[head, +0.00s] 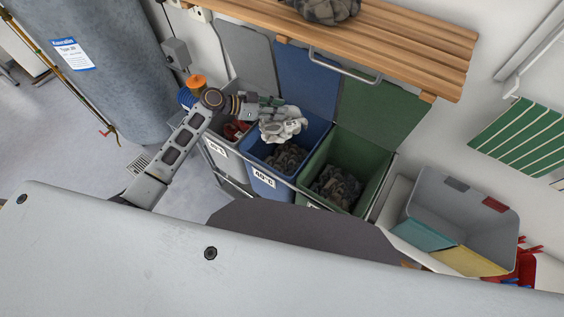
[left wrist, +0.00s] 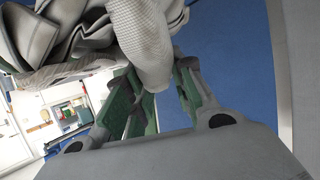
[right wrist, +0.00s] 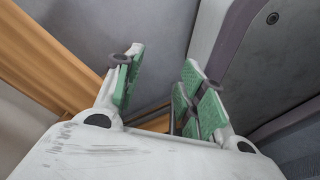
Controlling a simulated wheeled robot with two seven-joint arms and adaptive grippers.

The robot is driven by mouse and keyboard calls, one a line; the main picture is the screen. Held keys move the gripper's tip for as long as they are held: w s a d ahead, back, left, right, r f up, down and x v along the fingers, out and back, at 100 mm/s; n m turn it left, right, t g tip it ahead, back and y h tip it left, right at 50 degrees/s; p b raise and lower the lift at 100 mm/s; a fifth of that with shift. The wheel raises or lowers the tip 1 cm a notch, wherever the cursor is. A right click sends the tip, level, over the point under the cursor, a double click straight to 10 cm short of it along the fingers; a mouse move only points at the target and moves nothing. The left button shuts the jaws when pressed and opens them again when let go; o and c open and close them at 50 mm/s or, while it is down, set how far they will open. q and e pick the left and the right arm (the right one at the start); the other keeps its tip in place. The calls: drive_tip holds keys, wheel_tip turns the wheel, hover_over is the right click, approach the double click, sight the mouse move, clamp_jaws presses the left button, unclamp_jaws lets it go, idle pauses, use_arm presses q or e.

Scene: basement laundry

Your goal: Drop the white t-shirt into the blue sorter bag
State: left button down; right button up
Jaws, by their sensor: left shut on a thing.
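The white t-shirt (head: 284,125) is a crumpled bundle hanging from my left gripper (head: 268,108). It is over the back part of the blue sorter bag (head: 314,133), the middle of three. In the left wrist view the t-shirt (left wrist: 150,40) is pinched between the green finger pads of my left gripper (left wrist: 155,95), with blue cloth behind it. Dark patterned clothing (head: 284,158) lies inside the blue bag. My right gripper (right wrist: 160,90) shows only in the right wrist view; its green-padded fingers are apart with nothing between them.
The grey bag (head: 217,150) with red items stands left of the blue one, the green bag (head: 378,160) with dark clothing right. Raised lids stand behind them. A wooden slatted bench (head: 400,45) is above. A grey basket (head: 460,215) stands at the right.

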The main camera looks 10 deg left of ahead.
use_arm(q)
drive_tip(key=c, duration=1.5)
unclamp_jaws()
drive_tip(key=shift+c, duration=0.2)
drive_tip(key=o, duration=0.4)
drive_tip(key=shift+s+a+r, duration=0.2)
drive_tip(key=shift+s+a, duration=0.1)
drive_tip(key=shift+a, duration=0.3)
drive_tip(key=v, duration=1)
drive_tip(key=shift+s+a+r, duration=0.1)
drive_tip(key=shift+s+a, duration=0.05)
drive_tip(key=shift+a, duration=0.15)
use_arm(e)
drive_tip(key=shift+w+d, duration=0.1)
drive_tip(key=shift+d, duration=0.25)
